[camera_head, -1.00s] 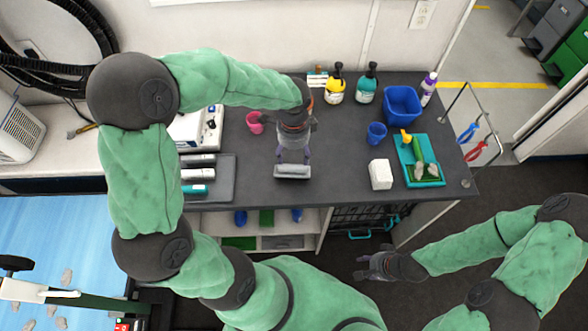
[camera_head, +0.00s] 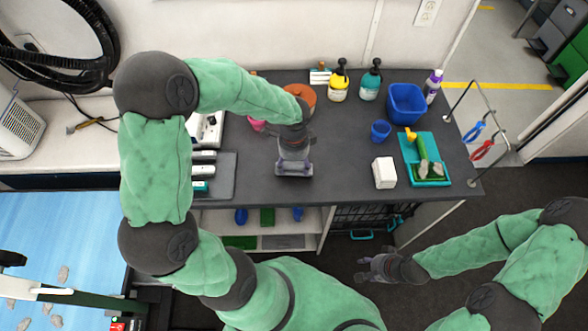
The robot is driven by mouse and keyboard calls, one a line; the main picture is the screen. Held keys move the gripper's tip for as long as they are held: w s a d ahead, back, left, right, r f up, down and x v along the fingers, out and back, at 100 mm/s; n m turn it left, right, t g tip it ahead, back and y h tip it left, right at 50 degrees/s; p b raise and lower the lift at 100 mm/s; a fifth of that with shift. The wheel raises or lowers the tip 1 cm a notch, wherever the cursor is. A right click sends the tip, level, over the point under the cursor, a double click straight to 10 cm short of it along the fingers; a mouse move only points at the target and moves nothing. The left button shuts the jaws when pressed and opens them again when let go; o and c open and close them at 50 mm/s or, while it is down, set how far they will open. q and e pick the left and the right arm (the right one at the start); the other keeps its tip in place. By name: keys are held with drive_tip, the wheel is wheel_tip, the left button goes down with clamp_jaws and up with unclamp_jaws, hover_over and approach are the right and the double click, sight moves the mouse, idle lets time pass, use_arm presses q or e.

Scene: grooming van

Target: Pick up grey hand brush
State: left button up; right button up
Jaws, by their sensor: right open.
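My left gripper (camera_head: 294,167) points down over the middle of the dark counter (camera_head: 335,160). A small grey block-like thing (camera_head: 294,173) shows at its fingertips, and it may be the grey hand brush. The gripper covers most of it, so I cannot tell whether the fingers are closed on it or only around it. My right gripper (camera_head: 378,268) is open and empty, low in front of the counter at the right.
A white block (camera_head: 384,172), a teal tray (camera_head: 438,178), a small blue cup (camera_head: 380,131) and a blue bin (camera_head: 406,103) stand at the right. Yellow (camera_head: 339,88) and teal (camera_head: 370,86) bottles stand at the back. An orange bowl (camera_head: 301,94) is behind my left arm.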

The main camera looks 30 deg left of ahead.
use_arm(q)
drive_tip(key=shift+s, duration=0.1)
clamp_jaws()
drive_tip(key=shift+f, duration=0.1)
drive_tip(key=shift+r, duration=0.6)
wheel_tip(320, 180, up, 2)
drive_tip(key=shift+r+p, duration=0.15)
drive_tip(key=shift+p, duration=0.35)
drive_tip(key=s+d+r+p, duration=0.3)
drive_tip(key=s+d+r, duration=0.6)
drive_tip(key=d, duration=0.1)
drive_tip(key=shift+s+d+r, duration=0.15)
drive_tip(key=shift+r, duration=0.2)
